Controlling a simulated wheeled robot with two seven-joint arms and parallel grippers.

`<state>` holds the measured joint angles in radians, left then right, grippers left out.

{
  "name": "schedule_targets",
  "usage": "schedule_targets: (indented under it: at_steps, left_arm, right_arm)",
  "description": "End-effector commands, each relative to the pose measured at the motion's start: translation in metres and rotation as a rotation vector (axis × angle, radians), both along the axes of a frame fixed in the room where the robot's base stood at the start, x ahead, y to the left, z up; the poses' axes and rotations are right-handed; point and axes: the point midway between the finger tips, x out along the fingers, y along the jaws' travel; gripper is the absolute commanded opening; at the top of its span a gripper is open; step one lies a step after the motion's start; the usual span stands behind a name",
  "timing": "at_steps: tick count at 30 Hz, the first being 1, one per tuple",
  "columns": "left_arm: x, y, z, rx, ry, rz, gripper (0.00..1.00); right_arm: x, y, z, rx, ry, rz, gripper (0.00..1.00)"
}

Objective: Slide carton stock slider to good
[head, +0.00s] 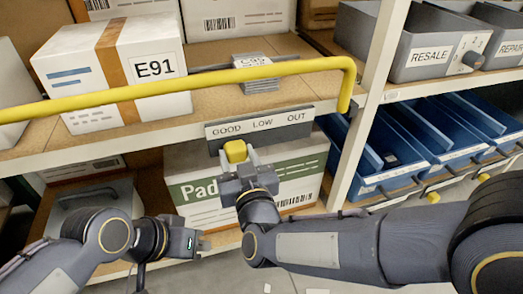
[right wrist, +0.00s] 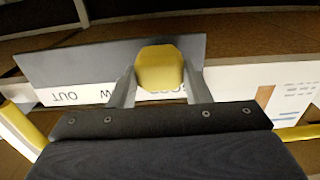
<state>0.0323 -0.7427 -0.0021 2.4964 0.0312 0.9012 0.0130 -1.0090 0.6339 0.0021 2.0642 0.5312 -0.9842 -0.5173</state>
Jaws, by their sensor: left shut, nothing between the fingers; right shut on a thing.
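The stock slider plate (head: 295,116) is a grey strip on the shelf's front edge, with a white label reading GOOD, LOW, OUT from left to right. Its yellow knob (head: 235,151) sits below the right part of the word GOOD. My right gripper (head: 238,158) is shut on the knob from the front. In the right wrist view the knob (right wrist: 160,68) is between the two fingers, and the label appears upside down, partly hidden by the knob and fingers. My left gripper (head: 203,243) is shut and empty, low in front of the rack, apart from the slider.
A yellow rail (head: 200,88) crosses in front of the upper shelf, above the plate. A white carton marked E91 (head: 112,102) stands on that shelf. A green-and-white carton (head: 290,172) is behind my right gripper. Blue bins (head: 390,170) are right of the upright post.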

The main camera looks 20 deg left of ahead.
Motion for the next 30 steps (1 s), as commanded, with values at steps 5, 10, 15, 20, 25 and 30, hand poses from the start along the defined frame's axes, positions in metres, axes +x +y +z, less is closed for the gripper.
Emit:
schedule_targets:
  at_steps: [5,10,15,20,25,30]
  left_arm:
    - [0.000,0.000,0.002,0.000,0.000,0.000,0.00]
    - [0.000,0.000,0.002,0.000,0.000,0.000,0.00]
    - [0.000,0.000,0.002,0.000,0.000,0.000,0.00]
    - [0.000,0.000,0.002,0.000,0.000,0.000,0.00]
    - [0.000,0.000,0.002,0.000,0.000,0.000,0.00]
    - [0.000,0.000,0.006,0.000,0.000,0.000,0.00]
  right_arm:
    - [-0.009,0.013,0.001,0.000,-0.002,0.001,0.03]
    - [-0.010,0.014,0.001,0.001,-0.002,0.003,0.03]
    - [-0.010,0.014,0.001,0.001,-0.002,0.006,0.55]
    - [-0.010,0.013,0.001,0.001,-0.001,0.003,0.65]
    - [-0.009,0.012,0.001,0.000,-0.001,0.001,0.65]
    - [-0.021,0.005,0.002,0.000,0.000,0.003,0.65]
